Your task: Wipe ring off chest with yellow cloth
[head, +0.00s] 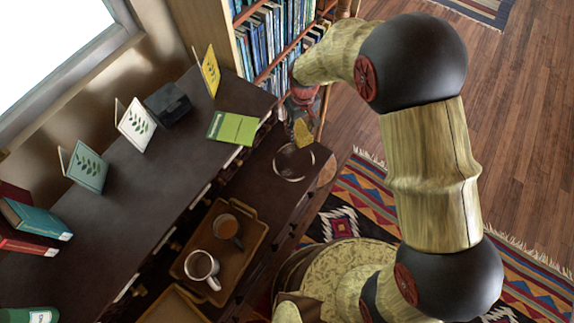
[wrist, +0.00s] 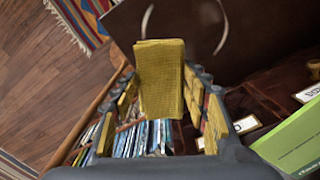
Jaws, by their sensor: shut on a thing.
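The yellow cloth (head: 302,133) is a folded pad held in my gripper (head: 303,110). In the wrist view, the cloth (wrist: 160,75) sticks out between the fingers, which are shut on it. The pale ring (head: 275,165) marks the dark top of the chest (head: 272,208), near its far end. The cloth is over the ring's far edge; I cannot tell whether it touches the wood. In the wrist view, arcs of the ring (wrist: 147,18) show beyond the cloth, on both sides, and the rest is hidden.
A brown tray (head: 183,262) with two mugs stands on the chest nearer me. A green book (head: 233,128) lies on the higher dark desk at left, with several upright cards behind. A bookshelf (head: 240,50) is behind my gripper. A patterned rug (head: 372,190) lies at right.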

